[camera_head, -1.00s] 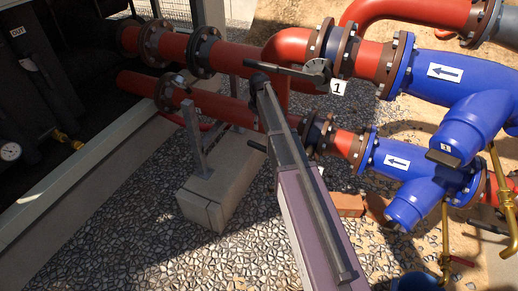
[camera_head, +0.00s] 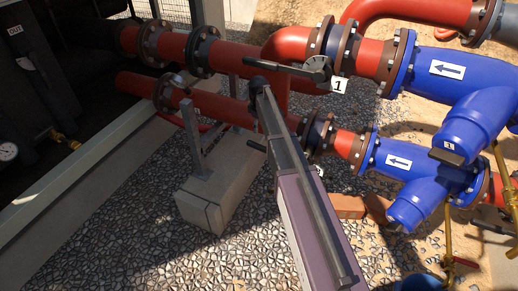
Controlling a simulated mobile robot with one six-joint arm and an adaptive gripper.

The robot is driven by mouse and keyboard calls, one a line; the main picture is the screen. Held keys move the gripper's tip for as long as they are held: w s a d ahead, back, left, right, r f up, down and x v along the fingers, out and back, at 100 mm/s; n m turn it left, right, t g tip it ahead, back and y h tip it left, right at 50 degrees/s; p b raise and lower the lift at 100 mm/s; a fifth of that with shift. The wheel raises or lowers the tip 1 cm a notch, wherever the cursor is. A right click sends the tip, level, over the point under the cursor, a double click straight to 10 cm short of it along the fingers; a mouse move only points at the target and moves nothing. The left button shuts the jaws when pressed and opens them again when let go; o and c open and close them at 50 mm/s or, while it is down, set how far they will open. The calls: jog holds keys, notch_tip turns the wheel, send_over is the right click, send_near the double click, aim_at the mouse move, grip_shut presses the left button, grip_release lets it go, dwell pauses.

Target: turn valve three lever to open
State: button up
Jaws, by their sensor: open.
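I cannot clearly read a valve number three. A dark lever (camera_head: 287,67) lies nearly level on the upper red pipe, beside a white tag marked 1 (camera_head: 339,85). On the lower red pipe, a second valve (camera_head: 320,132) sits between flanges, partly hidden behind my purple and grey body part. A short dark handle end (camera_head: 256,146) shows left of that part, and a white tag (camera_head: 320,171), too covered to read, shows right of it. My gripper is not in view.
Blue fittings with white arrow labels (camera_head: 447,70) fill the right side. One carries a small tag (camera_head: 449,146), hard to read. A concrete block (camera_head: 215,195) with a metal post stands left of centre. Brass pipework (camera_head: 447,235) is at the right. Gravel (camera_head: 130,225) lies clear at lower left.

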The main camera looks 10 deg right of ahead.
aim_at(259, 145)
jog(key=shift+f+b, duration=5.45)
jog(key=shift+f, duration=0.3)
jog(key=shift+c, duration=0.2)
grip_shut()
